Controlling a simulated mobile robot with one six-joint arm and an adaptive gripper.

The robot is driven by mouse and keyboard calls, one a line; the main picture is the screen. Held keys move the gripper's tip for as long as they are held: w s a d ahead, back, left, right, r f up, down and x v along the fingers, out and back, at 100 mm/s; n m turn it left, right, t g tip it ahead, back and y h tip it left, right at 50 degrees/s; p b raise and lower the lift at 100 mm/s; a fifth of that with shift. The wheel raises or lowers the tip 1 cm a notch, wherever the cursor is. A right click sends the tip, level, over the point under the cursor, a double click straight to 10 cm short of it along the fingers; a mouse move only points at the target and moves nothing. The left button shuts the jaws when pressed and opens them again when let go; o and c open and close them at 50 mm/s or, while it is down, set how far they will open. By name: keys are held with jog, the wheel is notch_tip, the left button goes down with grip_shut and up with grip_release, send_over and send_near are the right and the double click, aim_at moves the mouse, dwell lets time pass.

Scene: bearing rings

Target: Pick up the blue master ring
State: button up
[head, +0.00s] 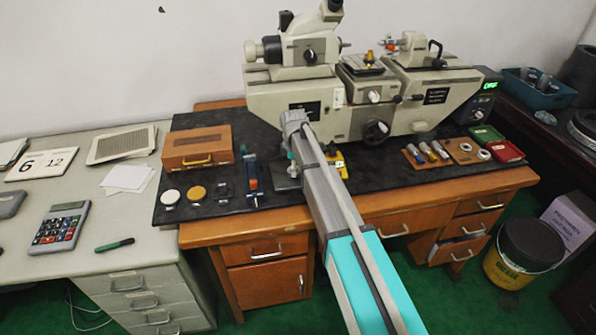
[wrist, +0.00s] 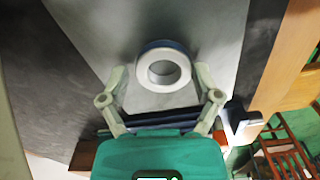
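A ring (wrist: 163,53) with a pale face and a blue outer edge shows in the wrist view, its round hole facing the camera. It appears to be on a grey surface (wrist: 110,35). My gripper (wrist: 162,74) is open, with one finger on either side of the ring. A small gap seems to show at the left finger; at the right finger I cannot tell if it touches. In the head view my arm's end is over a grey plate (head: 287,181) on the dark mat, and I cannot make out the ring there.
A bench measuring machine (head: 360,110) stands close behind my arm. A wooden box (head: 197,148) is on the left of the dark mat (head: 235,205), with round discs before it. A wooden holder (head: 440,154) with rings and red and green cases are at the right.

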jog(key=c, duration=0.7)
jog(key=shift+r, duration=0.1)
notch_tip(320, 180, up, 3)
jog(key=p, duration=0.2)
jog(key=shift+f+p, duration=0.2)
jog(key=shift+p, duration=0.2)
jog(key=shift+s+d+r+p, duration=0.3)
jog(key=shift+s+r+p, duration=1.4)
jog(key=shift+s, duration=0.6)
jog(key=shift+s+d+r+p, duration=0.25)
jog(key=shift+s+r+p, duration=1.45)
jog(key=shift+s, duration=0.65)
jog(key=shift+s+d+r+p, duration=0.3)
jog(key=shift+s+r+p, duration=1.4)
jog(key=shift+s, duration=0.6)
